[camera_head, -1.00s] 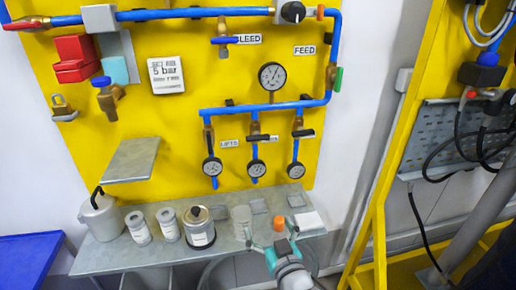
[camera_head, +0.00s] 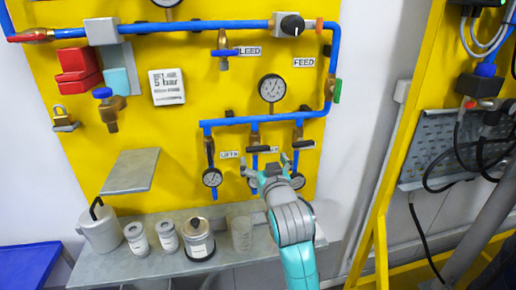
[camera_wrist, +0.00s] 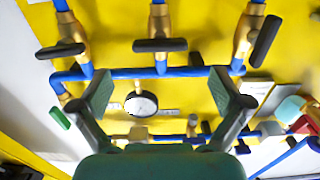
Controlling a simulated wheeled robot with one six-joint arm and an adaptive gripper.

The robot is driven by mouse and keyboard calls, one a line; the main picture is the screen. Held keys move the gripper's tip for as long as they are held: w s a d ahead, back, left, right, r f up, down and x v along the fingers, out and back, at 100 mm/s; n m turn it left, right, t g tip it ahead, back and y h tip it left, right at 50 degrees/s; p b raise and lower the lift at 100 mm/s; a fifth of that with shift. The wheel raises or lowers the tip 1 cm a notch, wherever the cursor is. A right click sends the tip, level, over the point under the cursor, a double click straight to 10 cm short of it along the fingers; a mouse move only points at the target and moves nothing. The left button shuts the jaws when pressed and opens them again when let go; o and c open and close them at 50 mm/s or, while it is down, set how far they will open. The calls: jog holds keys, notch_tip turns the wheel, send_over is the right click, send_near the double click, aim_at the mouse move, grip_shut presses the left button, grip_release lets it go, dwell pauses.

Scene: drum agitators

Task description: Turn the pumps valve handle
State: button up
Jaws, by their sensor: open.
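Three brass valves with black handles hang from the lower blue pipe. In the head view the left handle (camera_head: 210,152) is turned along its pipe, beside a label reading LIFTS. The middle handle (camera_head: 257,149) and right handle (camera_head: 303,144) lie crosswise. The label by the middle valve is too small to read, so I cannot confirm which is the pumps valve. My gripper (camera_head: 267,168) is open and empty, in front of and just below the middle valve. The wrist view shows the middle handle (camera_wrist: 160,45) crosswise, beyond and between my open fingers (camera_wrist: 163,92), apart from them.
Round gauges, one (camera_head: 212,177) under the left valve, sit close to the valves. A grey shelf (camera_head: 130,171) juts from the yellow board at left. A lower bench (camera_head: 150,265) holds canisters and a glass jar (camera_head: 242,235). A yellow frame (camera_head: 378,245) stands at right.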

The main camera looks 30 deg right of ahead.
aim_at(259, 149)
jog(key=x, duration=0.7)
jog(key=c, duration=1.2)
